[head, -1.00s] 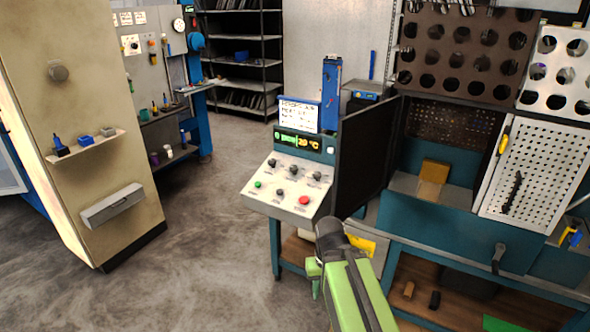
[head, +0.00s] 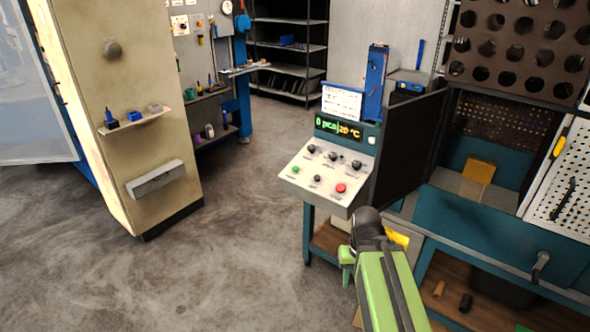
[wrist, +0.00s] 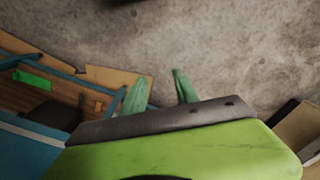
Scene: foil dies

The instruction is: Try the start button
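The control panel (head: 309,181) has a sloped white face with several black knobs, a small green button (head: 295,169) at its left and a red button (head: 341,188) at its lower right. Labels are too small to read, so I cannot confirm which is start. The display (head: 338,129) above reads "0 pcs | 20 °C".
A beige cabinet (head: 130,90) with a small shelf (head: 140,119) stands at the left. A dark side screen (head: 405,150) and a blue workbench (head: 490,225) stand right of the panel. The grey floor (head: 240,255) between cabinet and panel is clear.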

